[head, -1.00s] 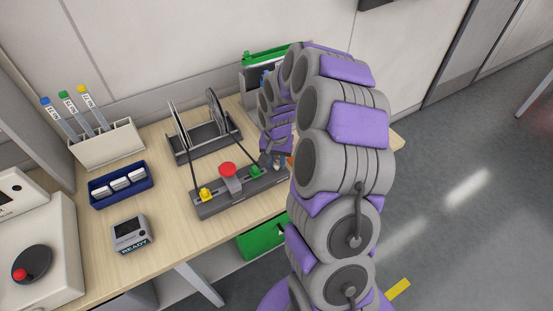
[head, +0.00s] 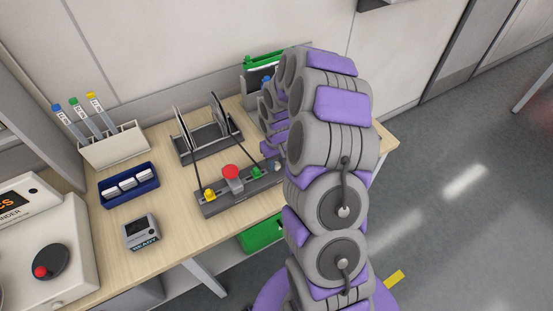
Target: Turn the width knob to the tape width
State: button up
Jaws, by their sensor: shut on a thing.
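My arm rises in front of the bench's right end and bends over at the top. Its purple and grey wrist links come down behind the big links. My gripper's fingers are hidden behind my arm, so what they touch does not show. A dark grey bar (head: 237,195) lies on the bench, with a yellow clip (head: 209,194), a red button (head: 230,171) and a green clip (head: 256,173). A small pale round part (head: 278,167) sits at its right end, beside my arm. I cannot tell whether it is the width knob. No marked width scale is readable.
A READY display (head: 141,232), a blue tray (head: 105,188) of white pieces and a beige holder (head: 90,154) of labelled tubes stand left. A black reel rack (head: 180,147) is behind the bar. A white machine (head: 80,255) with a black dial is front left.

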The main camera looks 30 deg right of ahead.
aim_at(276, 164)
jog(key=shift+w+n, duration=0.1)
jog(key=shift+n, duration=0.2)
jog(key=o, duration=1.1)
jog(key=shift+c, duration=0.2)
jog(key=shift+r, duration=0.1)
notch_tip(276, 164, up, 17)
jog(key=p, duration=0.2)
jog(key=shift+d, duration=0.1)
